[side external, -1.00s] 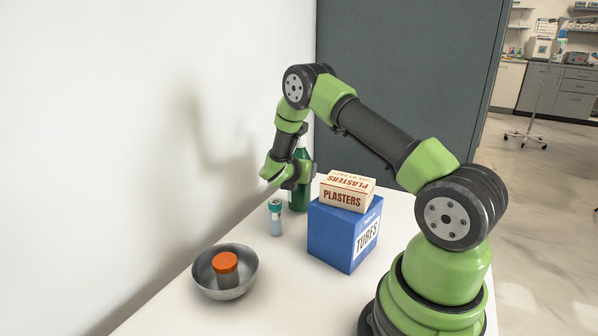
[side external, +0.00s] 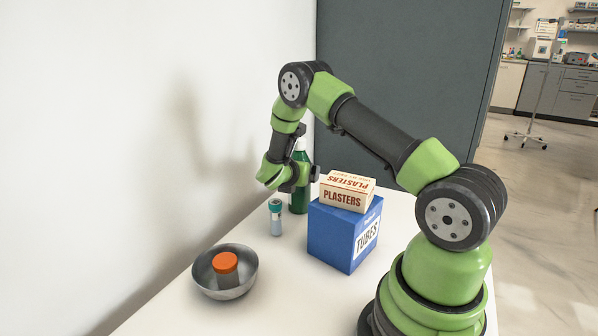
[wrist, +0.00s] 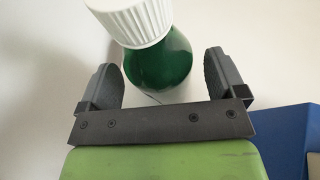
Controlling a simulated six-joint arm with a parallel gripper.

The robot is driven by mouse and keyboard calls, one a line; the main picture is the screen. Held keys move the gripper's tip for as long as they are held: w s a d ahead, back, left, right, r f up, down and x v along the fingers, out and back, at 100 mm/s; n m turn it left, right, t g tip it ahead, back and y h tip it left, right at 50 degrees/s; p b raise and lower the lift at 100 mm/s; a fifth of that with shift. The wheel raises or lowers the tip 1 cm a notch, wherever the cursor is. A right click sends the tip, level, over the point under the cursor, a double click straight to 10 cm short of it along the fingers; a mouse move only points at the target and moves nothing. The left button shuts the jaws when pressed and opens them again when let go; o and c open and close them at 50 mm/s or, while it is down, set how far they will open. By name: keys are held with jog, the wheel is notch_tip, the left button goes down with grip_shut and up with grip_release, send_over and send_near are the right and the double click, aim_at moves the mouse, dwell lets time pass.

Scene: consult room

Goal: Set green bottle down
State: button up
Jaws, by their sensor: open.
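The green bottle (side external: 299,198) stands upright on the white table, partly hidden behind my gripper in the side view. In the wrist view the green bottle (wrist: 160,66) has a white ribbed cap (wrist: 130,18) and sits between and just beyond my two fingers. My gripper (wrist: 165,80) is open, with a finger on each side of the bottle and a visible gap at both. In the side view my gripper (side external: 305,178) is at the bottle's upper body.
A blue tubes box (side external: 335,236) with a plasters box (side external: 346,190) on top stands right of the bottle. A small teal-capped vial (side external: 275,218) stands in front. A metal bowl (side external: 247,274) holding an orange-capped jar (side external: 225,264) is nearer. A wall runs along the left.

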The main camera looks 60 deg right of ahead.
jog(key=s+a+r+m+t+y, duration=0.1)
jog(key=s+a+r+m+y, duration=0.4)
jog(key=a, duration=0.5)
jog(key=s+a+r+m+t+y, duration=0.2)
jog(key=s+a+r+m+y, duration=0.3)
jog(key=s+a+r+m, duration=0.3)
jog(key=s+a+r+m+t+y, duration=0.2)
jog(key=s+a+r+m+y, duration=0.3)
jog(key=a+r+m, duration=0.3)
jog(key=s+a+m, duration=0.1)
jog(key=a+m, duration=0.1)
jog(key=a, duration=0.1)
jog(key=shift+s+a+m, duration=0.25)
jog(key=shift+a+m, duration=0.05)
jog(key=shift+m, duration=0.1)
